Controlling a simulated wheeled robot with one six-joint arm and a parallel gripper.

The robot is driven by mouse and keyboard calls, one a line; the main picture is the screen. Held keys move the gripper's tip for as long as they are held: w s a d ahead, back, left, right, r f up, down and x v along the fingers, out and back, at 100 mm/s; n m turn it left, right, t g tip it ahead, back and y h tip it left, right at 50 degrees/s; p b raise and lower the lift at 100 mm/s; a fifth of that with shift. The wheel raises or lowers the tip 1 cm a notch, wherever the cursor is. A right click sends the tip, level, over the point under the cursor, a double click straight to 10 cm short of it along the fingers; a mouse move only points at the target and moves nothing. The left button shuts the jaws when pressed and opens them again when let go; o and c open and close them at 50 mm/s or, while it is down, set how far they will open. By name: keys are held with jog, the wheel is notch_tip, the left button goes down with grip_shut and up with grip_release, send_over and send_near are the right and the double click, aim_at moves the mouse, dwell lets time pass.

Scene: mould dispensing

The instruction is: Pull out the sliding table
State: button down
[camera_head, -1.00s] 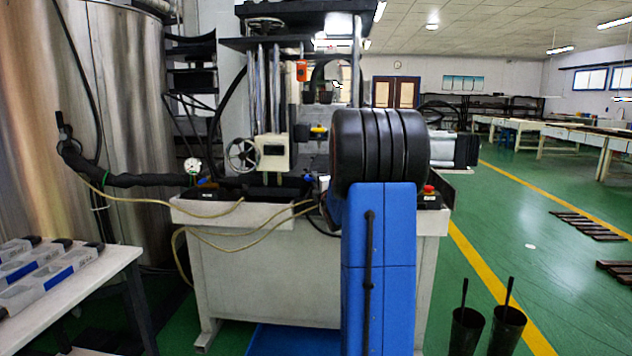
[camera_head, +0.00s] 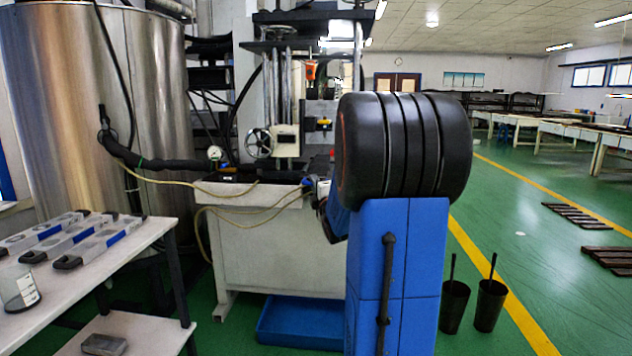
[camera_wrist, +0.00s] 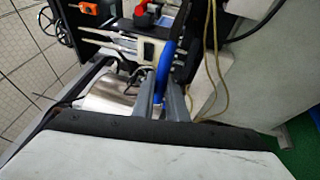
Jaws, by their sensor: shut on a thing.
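The dispensing machine (camera_head: 265,245) stands ahead, a pale cabinet with a press frame above. The sliding table itself is hard to make out, as my blue arm hides much of the machine's right side. A small blue handle (camera_head: 308,184) shows at the machine's front edge, beside the white end of my gripper (camera_head: 322,188). In the wrist view, my gripper (camera_wrist: 163,98) has its two grey fingers shut on the blue handle (camera_wrist: 168,60). The fingers cover its lower part.
A white table (camera_head: 110,262) with grey moulds (camera_head: 85,245) is close on the left. A steel tank (camera_head: 70,110) stands behind it. A blue tray (camera_head: 300,322) lies under the machine. Two black bins (camera_head: 470,305) stand at right. Yellowish hoses (camera_head: 225,215) hang in front.

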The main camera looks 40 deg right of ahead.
jog(key=shift+s+a+f, duration=0.1)
jog(key=shift+s+a, duration=0.65)
jog(key=shift+a, duration=0.15)
jog(key=c, duration=1.8)
grip_release()
jog(key=shift+o, duration=0.2)
jog(key=shift+s, duration=0.1)
